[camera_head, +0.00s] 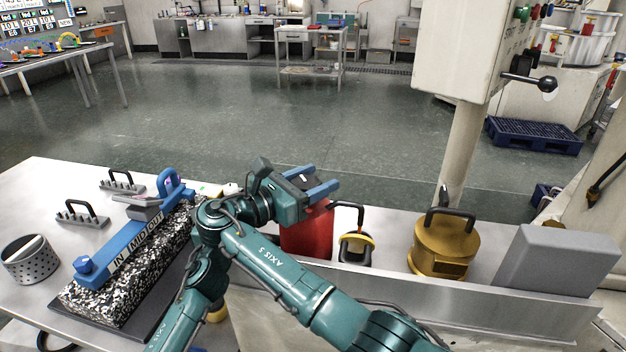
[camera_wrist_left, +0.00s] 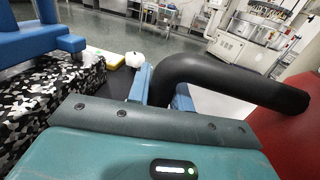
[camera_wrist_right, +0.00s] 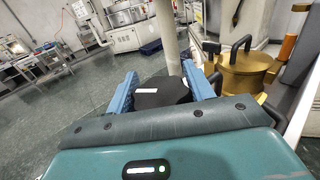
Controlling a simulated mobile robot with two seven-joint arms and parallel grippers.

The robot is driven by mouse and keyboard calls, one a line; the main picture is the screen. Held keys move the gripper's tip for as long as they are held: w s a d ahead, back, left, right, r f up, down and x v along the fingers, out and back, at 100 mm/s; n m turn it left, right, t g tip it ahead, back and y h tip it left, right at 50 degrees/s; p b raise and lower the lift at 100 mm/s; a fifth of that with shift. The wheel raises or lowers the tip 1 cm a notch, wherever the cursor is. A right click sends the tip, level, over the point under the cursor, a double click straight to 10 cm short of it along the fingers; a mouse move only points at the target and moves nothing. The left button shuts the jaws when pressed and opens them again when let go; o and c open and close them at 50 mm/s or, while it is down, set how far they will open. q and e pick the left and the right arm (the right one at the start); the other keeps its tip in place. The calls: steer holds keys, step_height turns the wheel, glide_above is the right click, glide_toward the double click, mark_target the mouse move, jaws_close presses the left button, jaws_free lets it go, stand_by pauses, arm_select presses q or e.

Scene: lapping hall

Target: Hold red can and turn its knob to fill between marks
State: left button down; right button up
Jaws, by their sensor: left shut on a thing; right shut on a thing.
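The red can (camera_head: 306,238) stands behind my arms in the head view, partly hidden by them; its red side also fills the right edge of the left wrist view (camera_wrist_left: 298,140). My right gripper (camera_head: 313,184) is over the can's top, and in the right wrist view its blue fingers are shut on a black knob (camera_wrist_right: 160,93). My left gripper (camera_wrist_left: 162,88) is shut on the can's thick black curved handle (camera_wrist_left: 235,76). My arms hide the left fingers in the head view. I cannot see the fill marks or the level.
Right of the can are a yellow-rimmed tool (camera_head: 357,248), a brass weight (camera_head: 441,247) with a black handle, and a grey block (camera_head: 556,258). On the left, a speckled granite block (camera_head: 115,290) carries a blue bar (camera_head: 122,238). A perforated basket (camera_head: 30,262) stands far left.

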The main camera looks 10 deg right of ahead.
mark_target(313, 179)
steer(key=o, duration=1)
step_height(313, 179, up, 10)
